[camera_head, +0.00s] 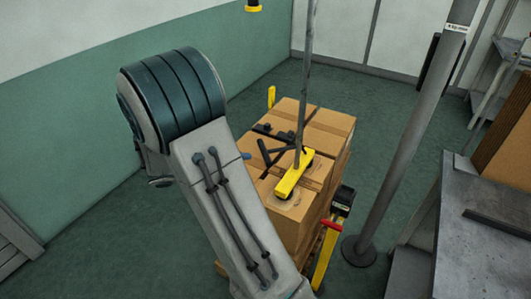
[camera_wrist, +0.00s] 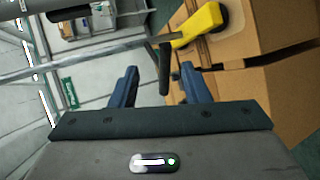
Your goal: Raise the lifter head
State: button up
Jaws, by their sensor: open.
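The lifter head is a yellow bar (camera_head: 293,175) at the lower end of a grey tube (camera_head: 305,85), with a round pad resting at or just above the box tops. Black handles (camera_head: 280,152) stick out from it to the left. In the wrist view the yellow head (camera_wrist: 200,24) is at the top, and one dark handle (camera_wrist: 165,70) points down between the fingers. My gripper (camera_wrist: 159,78) is open, one blue finger on each side of that handle, with gaps visible; the depth is hard to judge. My arm hides most of the gripper in the head view.
Cardboard boxes (camera_head: 325,122) are stacked on a pallet under the head. A grey post (camera_head: 410,150) stands to the right, beside a yellow-and-black unit with a red handle (camera_head: 331,225). A grey bench (camera_head: 475,235) is at the right. Green floor (camera_head: 125,225) is clear at the left.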

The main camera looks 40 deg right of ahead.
aim_at(262, 152)
jog(key=w+f+t+h, duration=0.2)
jog(key=w+f+h, duration=0.1)
jog(key=w, duration=0.2)
jog(key=shift+n, duration=0.4)
jog(key=d, duration=0.4)
jog(key=d+f+p, duration=0.1)
jog(key=d, duration=0.4)
jog(key=d+f+p, duration=0.1)
jog(key=d, duration=0.4)
jog(key=shift+s+d+f, duration=0.1)
jog(key=shift+s+f, duration=0.05)
jog(key=shift+s, duration=0.1)
grip_shut()
